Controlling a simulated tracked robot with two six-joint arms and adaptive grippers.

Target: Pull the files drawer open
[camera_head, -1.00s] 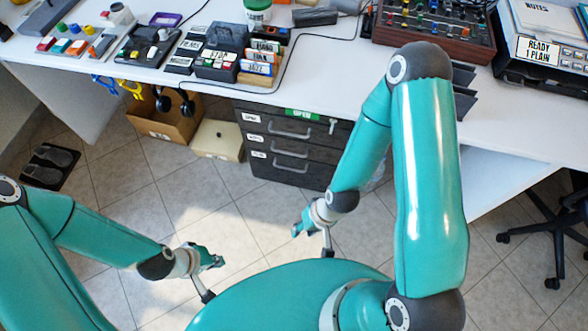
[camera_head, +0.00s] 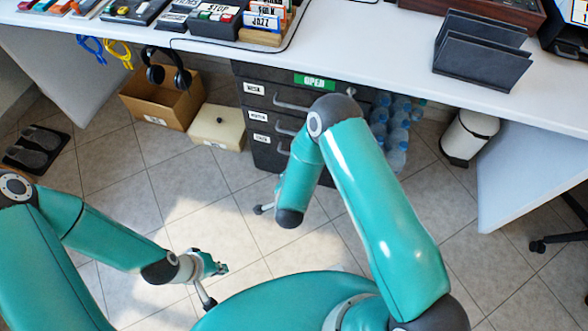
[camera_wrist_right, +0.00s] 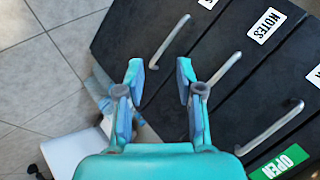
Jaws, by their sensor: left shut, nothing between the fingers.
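A dark drawer unit (camera_head: 245,103) stands under the desk with three shut drawers, each with a white label and a grey bar handle. The top drawer's label (camera_wrist_right: 314,75) and the bottom one's (camera_wrist_right: 207,3) are cut off, so I cannot tell which says files. My right gripper (camera_wrist_right: 160,80) is open and empty in front of the unit, near the bottom handle (camera_wrist_right: 168,42) and middle handle (camera_wrist_right: 225,68) in the picture. My left gripper (camera_head: 221,267) is shut and empty, over the floor.
The white desk (camera_head: 360,50) overhangs the unit. A cardboard box (camera_head: 165,105) and a cream box (camera_head: 217,128) stand left of it. Water bottles (camera_head: 397,135) and a white bin (camera_head: 468,135) are on its right. The tiled floor in front is clear.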

